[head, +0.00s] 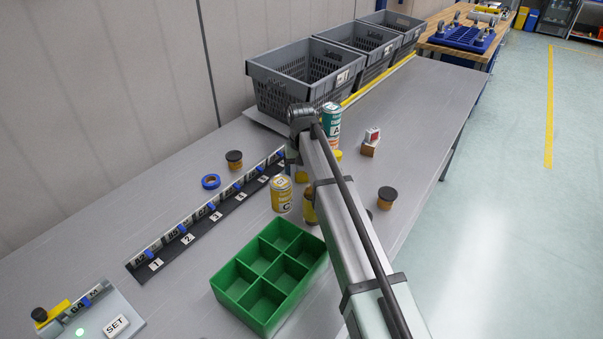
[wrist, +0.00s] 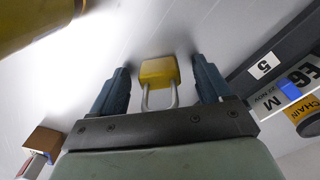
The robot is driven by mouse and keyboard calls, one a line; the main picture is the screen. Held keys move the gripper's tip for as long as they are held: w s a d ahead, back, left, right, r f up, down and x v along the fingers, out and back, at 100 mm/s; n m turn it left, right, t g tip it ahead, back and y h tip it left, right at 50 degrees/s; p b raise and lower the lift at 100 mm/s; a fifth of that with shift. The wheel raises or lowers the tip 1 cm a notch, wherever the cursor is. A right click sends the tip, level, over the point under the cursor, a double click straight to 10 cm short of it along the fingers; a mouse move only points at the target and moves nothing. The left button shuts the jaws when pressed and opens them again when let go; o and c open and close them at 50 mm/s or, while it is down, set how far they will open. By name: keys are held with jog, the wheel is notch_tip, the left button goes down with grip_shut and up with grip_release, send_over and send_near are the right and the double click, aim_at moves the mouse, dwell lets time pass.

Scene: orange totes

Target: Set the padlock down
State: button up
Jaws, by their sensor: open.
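In the wrist view the padlock (wrist: 158,71) has a yellow body and a grey shackle that points towards my gripper's palm. It appears to lie on the grey table top. My gripper (wrist: 159,65) is open, with one dark finger on each side of the padlock and a visible gap to both sides. In the head view my arm hides most of my gripper, and I cannot clearly make out the padlock there.
A numbered label strip (head: 205,218) runs left of my arm. A yellow can (head: 281,195) and a green divided tray (head: 247,305) stand nearer. Behind are a teal can (head: 331,123), a small block (head: 370,149) and grey crates (head: 262,90).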

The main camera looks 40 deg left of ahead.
notch_tip(320, 180, up, 14)
jog(key=shift+f, duration=0.1)
dwell(0.5)
jog(key=shift+d, duration=0.1)
